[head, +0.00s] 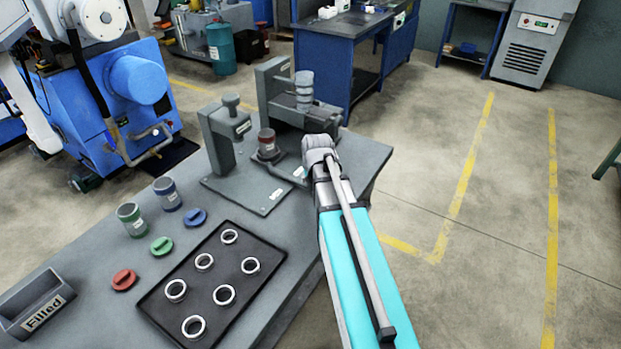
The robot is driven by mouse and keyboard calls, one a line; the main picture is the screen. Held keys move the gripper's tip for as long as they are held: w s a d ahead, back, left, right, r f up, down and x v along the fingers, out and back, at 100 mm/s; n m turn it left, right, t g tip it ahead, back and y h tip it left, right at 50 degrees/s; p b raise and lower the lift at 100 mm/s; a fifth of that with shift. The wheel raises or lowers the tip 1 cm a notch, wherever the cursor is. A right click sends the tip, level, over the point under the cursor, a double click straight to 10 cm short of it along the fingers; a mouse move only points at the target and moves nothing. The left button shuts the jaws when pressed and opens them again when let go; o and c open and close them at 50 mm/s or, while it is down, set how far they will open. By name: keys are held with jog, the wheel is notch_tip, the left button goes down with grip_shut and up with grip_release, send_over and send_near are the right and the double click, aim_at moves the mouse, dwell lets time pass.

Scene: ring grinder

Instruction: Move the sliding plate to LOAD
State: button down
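The grinder fixture stands on the far end of the grey bench, with a grey base plate (237,207), a post with a clamp head (227,130) and a taller grey frame behind it. A dark sliding plate (268,156) appears to sit between them, carrying a red-brown cup (266,140). Small white labels lie on the base, too small to read, so I cannot tell which one is LOAD. My gripper (306,162) is at the right side of the fixture, close to the sliding plate. Its fingers are mostly hidden, so contact and opening cannot be told.
A black tray (238,305) with several metal rings lies nearer on the bench. Left of it are green (131,219) and blue (167,194) jars, loose coloured lids and a "Filled" bin (36,302). Open floor lies right of the bench.

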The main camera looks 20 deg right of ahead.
jog(key=shift+c, duration=1.6)
grip_release()
jog(key=shift+o, duration=0.4)
